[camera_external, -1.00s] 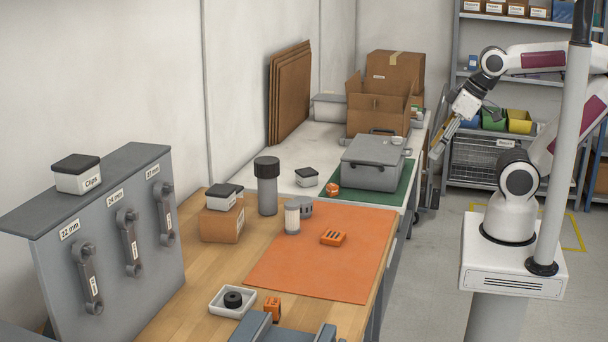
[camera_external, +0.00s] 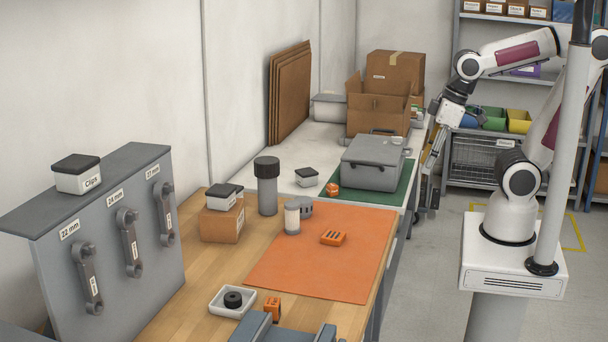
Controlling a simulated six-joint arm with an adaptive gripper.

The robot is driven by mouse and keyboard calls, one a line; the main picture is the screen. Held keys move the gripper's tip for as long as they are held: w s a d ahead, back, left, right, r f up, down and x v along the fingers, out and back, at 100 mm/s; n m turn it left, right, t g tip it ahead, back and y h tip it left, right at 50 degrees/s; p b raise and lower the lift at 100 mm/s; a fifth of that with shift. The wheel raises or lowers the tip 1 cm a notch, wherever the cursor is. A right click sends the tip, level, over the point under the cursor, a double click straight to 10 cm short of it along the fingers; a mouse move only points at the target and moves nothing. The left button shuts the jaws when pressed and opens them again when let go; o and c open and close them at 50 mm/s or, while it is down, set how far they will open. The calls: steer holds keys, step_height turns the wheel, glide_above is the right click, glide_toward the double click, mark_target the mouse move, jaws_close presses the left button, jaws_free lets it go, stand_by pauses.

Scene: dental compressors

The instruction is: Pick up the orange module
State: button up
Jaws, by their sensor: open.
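An orange module (camera_external: 333,238) with dark slots on top lies flat on the orange mat (camera_external: 290,268) on the wooden bench. A second small orange block (camera_external: 272,308) stands near the front of the bench beside a white tray. A third, rounded orange item (camera_external: 333,189) is by the grey case. My gripper (camera_external: 428,176) is open and empty, pointing down beyond the right edge of the bench, well apart from the orange module. The fingertips are small and hard to make out.
A grey lidded case (camera_external: 372,165) sits on a green mat (camera_external: 400,190). A dark-capped cylinder (camera_external: 267,188) and a white filter cartridge (camera_external: 292,217) stand left of the module. A white tray (camera_external: 218,311) holds a black ring. The mat around the module is clear.

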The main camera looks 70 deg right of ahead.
mark_target(273, 301)
steer(key=w+a+f+m+g+y, duration=0.1)
steer(key=w+a+f+m, duration=0.2)
steer(key=a, duration=0.9)
steer(key=w+a+f+m+g+y, duration=0.1)
steer(key=w+a+f+m, duration=0.2)
steer(key=w+a+f, duration=0.3)
steer(key=w+a+f+m+g+y, duration=0.2)
steer(key=w+a+f, duration=0.3)
steer(key=w+a, duration=0.6)
steer(key=shift+w+a+f+m, duration=0.2)
steer(key=shift+a+m, duration=0.2)
steer(key=shift+a, duration=1.35)
steer(key=shift+w+a+f+m, duration=0.15)
steer(key=shift+a+m, duration=0.25)
steer(key=shift+a, duration=1.35)
steer(key=w+a+m, duration=0.2)
steer(key=a, duration=0.1)
steer(key=shift+a+y, duration=0.1)
steer(key=shift+y, duration=0.2)
steer(key=shift+w+a+r+m+t+y, duration=0.2)
steer(key=shift+w+a+r+m, duration=0.35)
steer(key=shift+m, duration=0.45)
steer(key=shift+w+a+r+m+t+y, duration=0.2)
steer(key=shift+w+a+r+m, duration=0.3)
steer(key=shift+m, duration=0.5)
steer(key=shift+w+a+r+m+t+y, duration=0.15)
steer(key=shift+w+a+r+m, duration=0.35)
steer(key=shift+m, duration=0.5)
steer(key=shift+x, duration=1.25)
steer(key=shift+f, duration=0.15)
